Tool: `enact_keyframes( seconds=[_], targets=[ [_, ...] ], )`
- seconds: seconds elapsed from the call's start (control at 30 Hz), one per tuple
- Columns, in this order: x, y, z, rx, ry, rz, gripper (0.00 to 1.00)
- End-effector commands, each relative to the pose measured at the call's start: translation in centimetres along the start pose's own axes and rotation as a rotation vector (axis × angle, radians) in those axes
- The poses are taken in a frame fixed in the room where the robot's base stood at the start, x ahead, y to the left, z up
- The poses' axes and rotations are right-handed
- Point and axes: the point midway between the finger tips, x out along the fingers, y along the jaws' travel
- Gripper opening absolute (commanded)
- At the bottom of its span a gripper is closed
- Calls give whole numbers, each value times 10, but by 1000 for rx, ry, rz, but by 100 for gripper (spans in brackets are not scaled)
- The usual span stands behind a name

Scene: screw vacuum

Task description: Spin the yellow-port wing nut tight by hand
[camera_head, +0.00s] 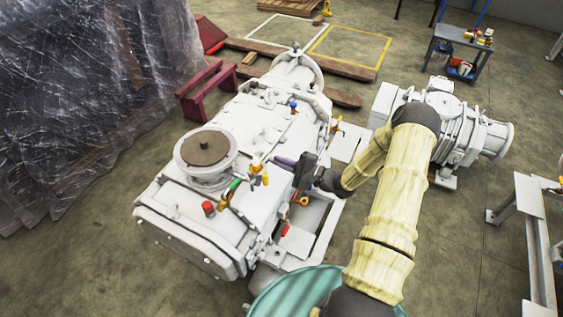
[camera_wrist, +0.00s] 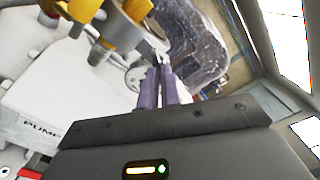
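A yellow-handled fitting (camera_head: 257,169) stands on the near side of the white pump (camera_head: 215,190), right of its round port. Yellow parts (camera_wrist: 122,30) also show at the top of the wrist view. I cannot pick out which piece is the yellow-port wing nut. My gripper (camera_head: 279,160) reaches in from the right, its purple fingers just right of the yellow fitting. In the wrist view my gripper (camera_wrist: 158,72) has its fingers close together, nearly parallel. Small grey metal shows at the fingertips; I see nothing clearly held between them.
A red knob (camera_head: 208,208) and a green-handled part (camera_head: 234,185) sit left of the yellow fitting. A round port with a brown top (camera_head: 205,150) rises behind them. A blue valve (camera_head: 293,104) is farther back. A second white machine (camera_head: 470,130) stands at right.

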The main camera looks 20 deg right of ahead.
Motion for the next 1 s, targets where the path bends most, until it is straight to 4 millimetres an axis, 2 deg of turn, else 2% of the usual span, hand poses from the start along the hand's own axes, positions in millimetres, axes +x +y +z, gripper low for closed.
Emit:
enact_keyframes(
  seconds=[0.03, 0.17, 0.57, 0.77, 1.0],
  targets=[
    [-1, 0, -1, -1, 3, -1, 0],
    [-1, 0, -1, -1, 2, 0, 26],
    [-5, 1, -1, -2, 1, 1, 27],
    [-32, 2, -2, -1, 4, 0, 27],
    [-80, 2, -3, -2, 5, 0, 27]
  ],
)
